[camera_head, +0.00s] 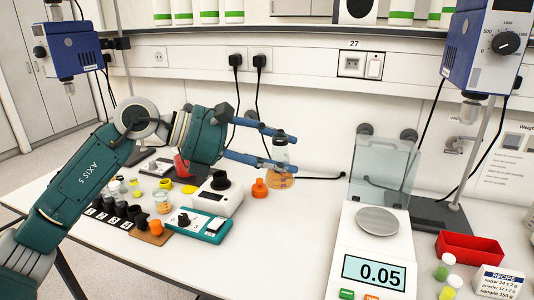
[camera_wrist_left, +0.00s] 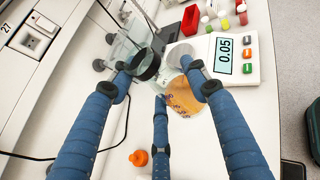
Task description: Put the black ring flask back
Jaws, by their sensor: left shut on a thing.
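My left gripper (camera_head: 284,153) is shut on a clear flask (camera_head: 279,181) with amber liquid in its lower part. It holds the flask roughly upright in the air, above the bench in front of the back wall. In the left wrist view, the flask (camera_wrist_left: 182,96) shows between the blue fingers of the gripper (camera_wrist_left: 165,76), and a black ring (camera_wrist_left: 148,66) shows at its upper end. The fingers hide part of the flask. My right gripper is in neither view.
A white balance (camera_head: 377,248) reading 0.05, with its clear lid raised, stands right of the flask. A red tray (camera_head: 469,249) lies further right. Bare bench lies between these and the balance.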

